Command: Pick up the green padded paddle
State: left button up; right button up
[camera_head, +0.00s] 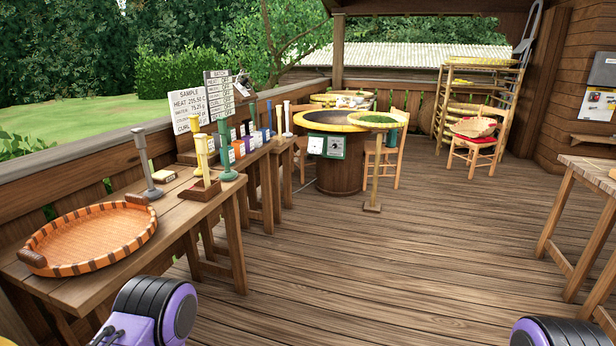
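A green upright tool with a round, wide foot (229,175), which looks like the green padded paddle, stands at the far right end of the near wooden table (175,200). Its shaft rises in front of the sign boards. A yellow upright tool (204,160) stands just left of it on a brown block. A grey one (147,165) stands farther left. Neither gripper is in view. Only purple and black parts of my arms show at the bottom edge, left of centre and at the right.
A round orange woven tray (88,238) fills the table's left part. More small upright tools and coloured boxes (250,141) line the bench behind. A round pan station (340,160) and chairs stand farther back. The middle of the plank floor (370,250) is clear.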

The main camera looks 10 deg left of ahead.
aim_at(228, 175)
jog(key=u, duration=0.3)
jog(key=i, duration=2.05)
jog(key=u, duration=0.15)
